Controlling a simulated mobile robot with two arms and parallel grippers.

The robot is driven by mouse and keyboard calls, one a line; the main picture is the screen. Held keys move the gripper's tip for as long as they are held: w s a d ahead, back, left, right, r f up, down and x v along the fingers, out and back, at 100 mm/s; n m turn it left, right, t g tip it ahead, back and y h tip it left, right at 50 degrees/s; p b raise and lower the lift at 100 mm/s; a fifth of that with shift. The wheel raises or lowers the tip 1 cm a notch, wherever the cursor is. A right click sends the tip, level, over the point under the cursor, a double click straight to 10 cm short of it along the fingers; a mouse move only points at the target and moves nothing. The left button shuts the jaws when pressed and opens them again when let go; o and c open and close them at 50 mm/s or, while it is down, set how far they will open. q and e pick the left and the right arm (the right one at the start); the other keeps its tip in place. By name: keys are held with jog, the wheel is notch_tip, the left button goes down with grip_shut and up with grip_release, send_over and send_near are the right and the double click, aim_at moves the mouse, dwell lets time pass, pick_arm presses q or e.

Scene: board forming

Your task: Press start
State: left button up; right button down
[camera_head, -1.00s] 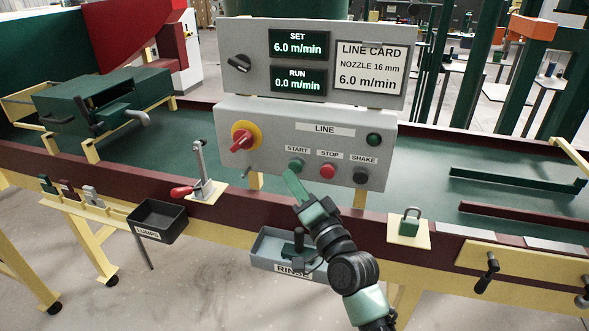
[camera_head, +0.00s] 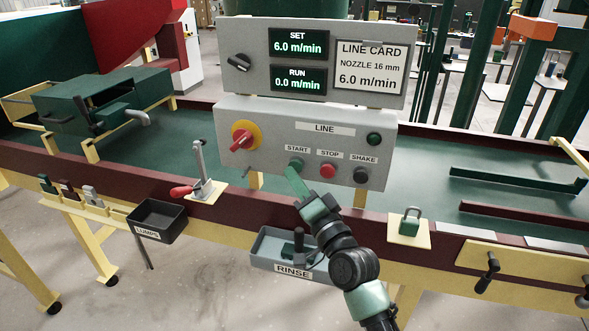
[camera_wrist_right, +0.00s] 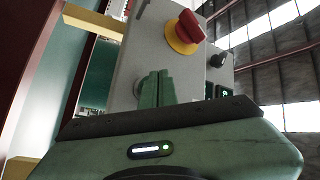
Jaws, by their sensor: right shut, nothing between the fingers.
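The green START button (camera_head: 296,163) sits on the grey LINE control box (camera_head: 262,178), left of the red STOP button (camera_head: 328,170) and the black SHAKE button (camera_head: 361,176). My right gripper (camera_head: 290,170) is shut and empty, with its green fingertips at the lower edge of the START button. I cannot tell whether they touch it. In the right wrist view the closed fingers (camera_wrist_right: 155,88) point at the box face and hide most of a round button. The display (camera_head: 298,80) reads RUN 0.0 and SET 6.0 m/min. My left gripper is not in view.
A red-and-yellow rotary switch (camera_head: 243,137) is left of the buttons, and a dark green round part (camera_head: 374,139) is at upper right. A lever (camera_head: 200,170), a padlock (camera_head: 410,222) and the RINSE tray (camera_head: 262,262) are around the front rail.

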jog(key=shift+w+d, duration=0.15)
jog(key=shift+w, duration=0.3)
dwell(0.7)
jog(key=shift+s+a+p, duration=0.3)
jog(key=shift+s+p, duration=0.1)
jog(key=shift+s, duration=0.55)
jog(key=s+p, duration=0.1)
jog(key=s, duration=0.1)
jog(key=s+a+p, duration=0.1)
jog(key=s+p, duration=0.1)
jog(key=s, duration=0.1)
jog(key=shift+s+a, duration=0.35)
jog(key=shift+a, duration=0.05)
